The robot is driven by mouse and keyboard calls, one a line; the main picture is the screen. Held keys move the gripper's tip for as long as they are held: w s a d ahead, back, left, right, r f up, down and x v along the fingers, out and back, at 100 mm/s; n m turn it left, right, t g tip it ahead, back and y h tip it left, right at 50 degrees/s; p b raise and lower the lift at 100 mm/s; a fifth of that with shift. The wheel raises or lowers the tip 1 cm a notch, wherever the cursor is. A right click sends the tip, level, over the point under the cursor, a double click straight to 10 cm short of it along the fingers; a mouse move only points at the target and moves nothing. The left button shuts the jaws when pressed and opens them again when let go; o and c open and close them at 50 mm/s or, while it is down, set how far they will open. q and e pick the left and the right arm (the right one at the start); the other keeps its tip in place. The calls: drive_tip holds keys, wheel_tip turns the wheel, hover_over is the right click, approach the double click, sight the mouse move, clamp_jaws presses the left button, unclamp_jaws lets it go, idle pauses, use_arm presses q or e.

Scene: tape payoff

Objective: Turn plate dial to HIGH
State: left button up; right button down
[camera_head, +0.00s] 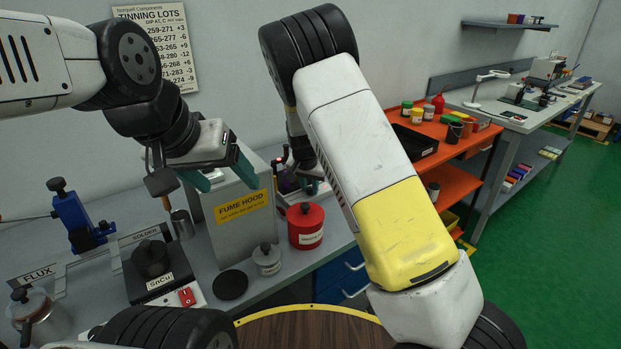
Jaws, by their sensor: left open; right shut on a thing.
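A solder pot labelled SnCu (151,258) sits on a white-fronted plate unit with a red switch (187,297), at the lower left of the head view. I cannot make out a dial or a HIGH mark. My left gripper (222,176) is open, with its teal fingers apart in front of the fume hood's upper part. My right gripper (312,186) is small and partly hidden by my own arm, behind the red can and right of the hood. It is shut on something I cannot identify.
The fume hood (243,230) stands mid-bench. The red can (305,226), a small grey lidded pot (266,259) and a black disc (230,285) are near it. A blue clamp stand (76,222) and a flux pot (34,312) are left. An orange shelf (466,183) stands right.

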drive_tip(key=shift+a+m, duration=0.1)
drive_tip(key=shift+m, duration=0.4)
drive_tip(key=c, duration=1.5)
unclamp_jaws()
drive_tip(key=v, duration=0.7)
drive_tip(key=shift+r, duration=0.4)
drive_tip(key=shift+s+a, duration=0.1)
drive_tip(key=shift+s, duration=0.05)
